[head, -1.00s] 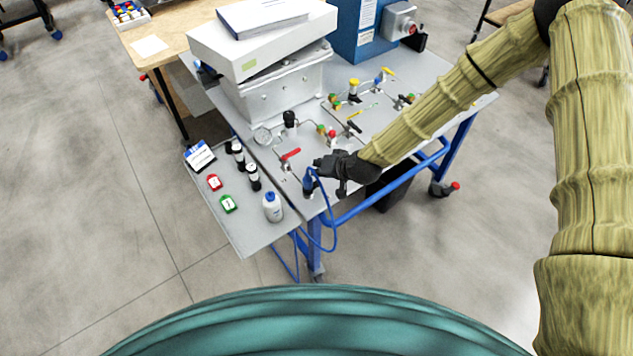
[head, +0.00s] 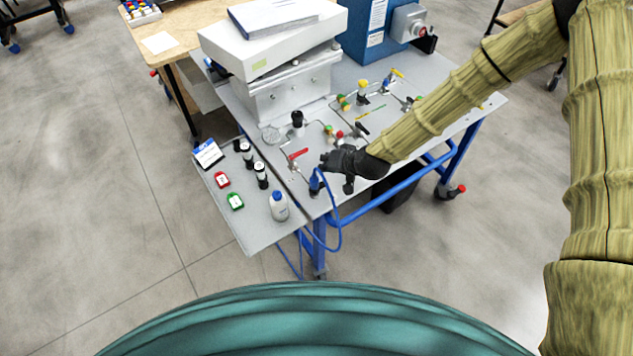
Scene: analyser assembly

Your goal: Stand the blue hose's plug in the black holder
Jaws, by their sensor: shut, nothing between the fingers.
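The blue hose (head: 339,225) hangs in a loop over the table's front corner. Its upper end with the blue plug (head: 315,182) is upright at that corner, where the black holder is. The holder is too small and dark to tell clearly from the plug, so I cannot tell how deep the plug sits. My gripper (head: 325,162) is shut and empty, just above and to the right of the plug in the head view. A small gap seems to show between them.
A red-handled valve (head: 298,155) stands close left of my gripper. A big metal box (head: 285,92) fills the back left. Blue rails (head: 395,185) run below the table edge.

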